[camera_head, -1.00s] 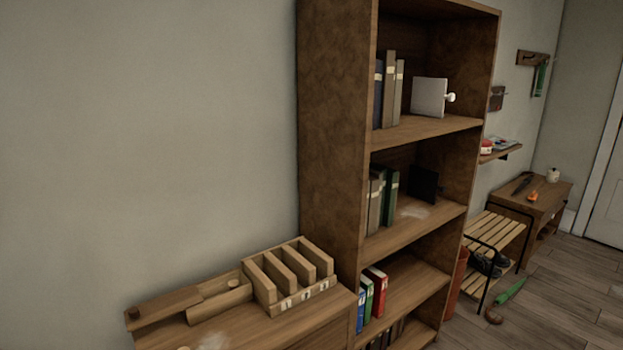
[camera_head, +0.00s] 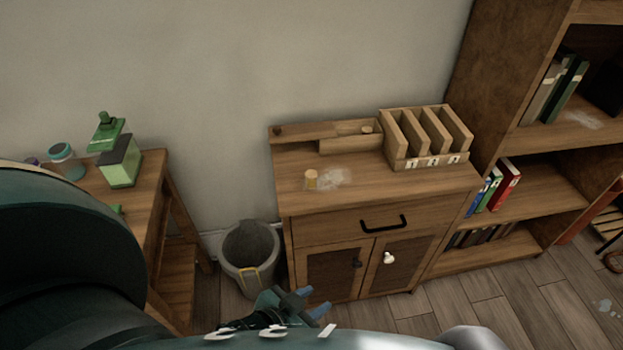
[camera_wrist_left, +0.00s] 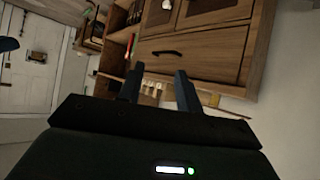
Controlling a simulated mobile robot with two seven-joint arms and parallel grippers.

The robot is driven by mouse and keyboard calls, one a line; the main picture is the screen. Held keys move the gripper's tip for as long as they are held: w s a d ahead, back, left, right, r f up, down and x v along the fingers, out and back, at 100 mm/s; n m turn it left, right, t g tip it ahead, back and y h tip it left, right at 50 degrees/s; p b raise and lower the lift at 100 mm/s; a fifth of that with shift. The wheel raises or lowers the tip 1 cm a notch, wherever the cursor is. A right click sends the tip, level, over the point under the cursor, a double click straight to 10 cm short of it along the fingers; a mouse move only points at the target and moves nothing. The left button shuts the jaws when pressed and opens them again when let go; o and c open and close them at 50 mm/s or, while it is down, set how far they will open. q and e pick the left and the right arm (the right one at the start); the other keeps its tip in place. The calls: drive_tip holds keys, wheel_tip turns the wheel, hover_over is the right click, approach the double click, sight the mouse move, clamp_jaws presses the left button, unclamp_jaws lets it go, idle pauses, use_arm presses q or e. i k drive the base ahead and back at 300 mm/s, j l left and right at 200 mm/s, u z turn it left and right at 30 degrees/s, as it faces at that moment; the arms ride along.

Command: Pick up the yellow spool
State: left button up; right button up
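I cannot make out the spool in the left wrist view. My right gripper is not in view.
A wooden sorter (camera_head: 426,160) and a long open box (camera_head: 350,140) stand at the back of the cabinet top. A grey bin (camera_head: 252,262) is left of the cabinet. A bookshelf (camera_head: 500,75) stands right.

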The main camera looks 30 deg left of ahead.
sight(310, 175)
drive_tip(key=i+l+u, duration=0.1)
drive_tip(key=u, duration=0.25)
drive_tip(key=i+l+u, duration=0.1)
drive_tip(key=l+u, duration=0.25)
drive_tip(key=i+j, duration=0.15)
drive_tip(key=i, duration=0.25)
